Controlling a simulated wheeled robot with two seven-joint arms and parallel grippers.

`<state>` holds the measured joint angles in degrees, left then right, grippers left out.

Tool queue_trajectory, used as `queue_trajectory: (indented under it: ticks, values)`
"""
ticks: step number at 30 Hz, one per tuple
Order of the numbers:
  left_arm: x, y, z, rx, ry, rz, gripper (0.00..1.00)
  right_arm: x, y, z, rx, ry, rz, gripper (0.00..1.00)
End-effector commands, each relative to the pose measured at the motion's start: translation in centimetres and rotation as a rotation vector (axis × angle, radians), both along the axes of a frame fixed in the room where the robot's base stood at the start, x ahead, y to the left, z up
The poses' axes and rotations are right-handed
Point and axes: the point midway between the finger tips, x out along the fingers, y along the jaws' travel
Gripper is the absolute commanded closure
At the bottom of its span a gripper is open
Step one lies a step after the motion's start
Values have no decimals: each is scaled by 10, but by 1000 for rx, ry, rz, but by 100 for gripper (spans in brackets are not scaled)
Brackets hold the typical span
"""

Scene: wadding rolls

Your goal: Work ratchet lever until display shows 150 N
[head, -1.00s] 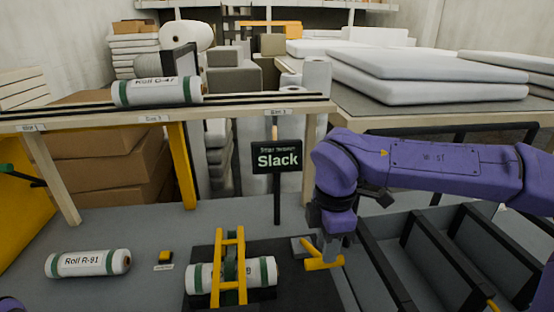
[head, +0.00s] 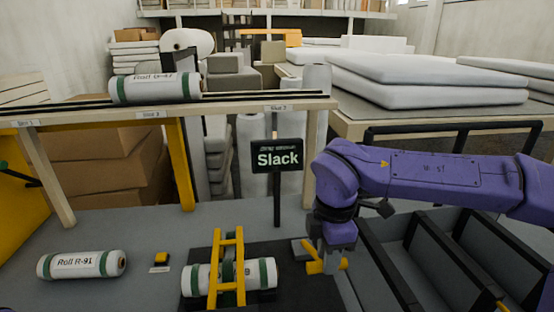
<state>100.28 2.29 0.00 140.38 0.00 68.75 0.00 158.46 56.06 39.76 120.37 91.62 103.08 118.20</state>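The black display (head: 277,158) on a post reads "Slack" under a smaller blurred line. The yellow ratchet lever (head: 314,267) is at the right of the strapping base. My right gripper (head: 336,262) points down at the lever's yellow handle; its fingers overlap it, but whether they are closed on it I cannot tell. A white roll with green bands (head: 201,279) lies on the dark base (head: 292,291) under a yellow frame (head: 240,268). My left gripper is not in view.
Roll R-91 (head: 82,264) lies on the table at left, beside a small yellow block (head: 161,258). Another roll (head: 156,88) rests on the raised wooden shelf (head: 100,120). Black-walled bins (head: 441,262) stand to the right, close to my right arm.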

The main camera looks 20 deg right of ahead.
Motion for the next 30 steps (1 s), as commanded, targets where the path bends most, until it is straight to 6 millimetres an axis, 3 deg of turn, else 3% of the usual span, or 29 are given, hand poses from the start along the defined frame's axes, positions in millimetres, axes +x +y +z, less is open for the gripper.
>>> queue_trajectory:
  ticks: [30]
  values:
    - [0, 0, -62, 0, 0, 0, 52, -25, 6, -60, 0, 1, 0, 72]
